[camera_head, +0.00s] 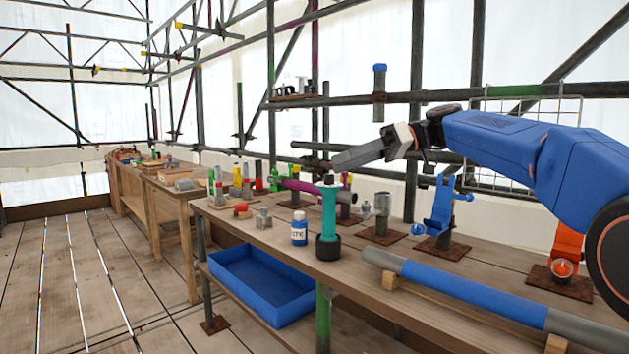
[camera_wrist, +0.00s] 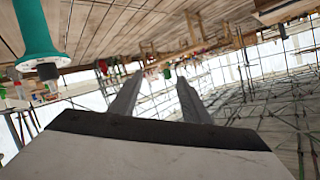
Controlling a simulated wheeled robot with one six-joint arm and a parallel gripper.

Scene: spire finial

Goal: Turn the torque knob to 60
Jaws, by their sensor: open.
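A teal tool (camera_head: 329,212) stands upright on the workbench, with a black collar (camera_head: 328,246) at its foot and a small dark tip on top. The collar may be the torque knob; no scale or number is readable. The tool's upper end also shows upside down at the upper left of the wrist view (camera_wrist: 38,40). My gripper (camera_head: 338,160) points left, above and slightly right of the tool's top, apart from it. In the wrist view my gripper (camera_wrist: 159,82) shows two separated fingers with nothing between them.
A white-and-blue bottle (camera_head: 299,229) stands left of the tool. A blue-and-grey tube (camera_head: 455,288) lies on blocks along the front right. Clamps on rusty plates, including a blue one (camera_head: 440,212), stand behind. A blue tray (camera_head: 262,284) sits below the workbench (camera_head: 345,280). Scaffold bars cross behind my arm.

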